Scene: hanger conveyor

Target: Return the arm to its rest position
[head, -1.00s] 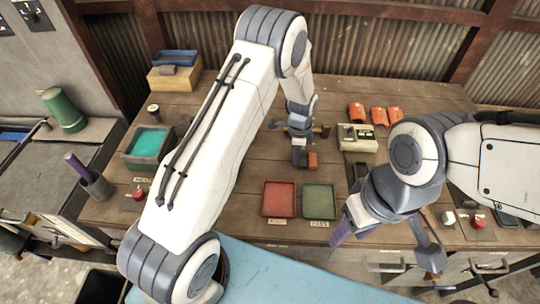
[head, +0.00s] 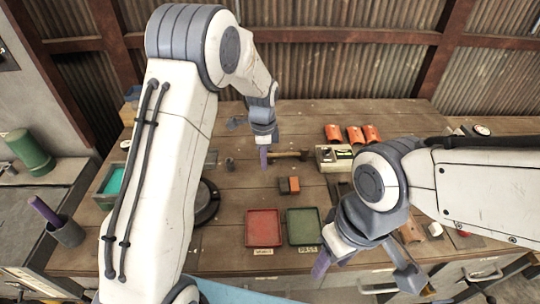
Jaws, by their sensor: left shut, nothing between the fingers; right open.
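My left arm comes in from the left and reaches up over the workbench (head: 350,115). Its gripper (head: 264,160) points down above the bench, shut and empty, left of a hammer (head: 290,155) and just beyond a small orange and dark block (head: 289,185). My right arm comes in from the right. Its gripper (head: 362,268) is open and empty over the bench's front edge, with its fingers spread apart.
A red tray (head: 263,243) and a green tray (head: 303,241) lie near the front edge. Several orange pieces (head: 354,133) and a cream box (head: 326,164) are at the back right. A green cylinder (head: 30,152) and a cup (head: 66,232) stand at left.

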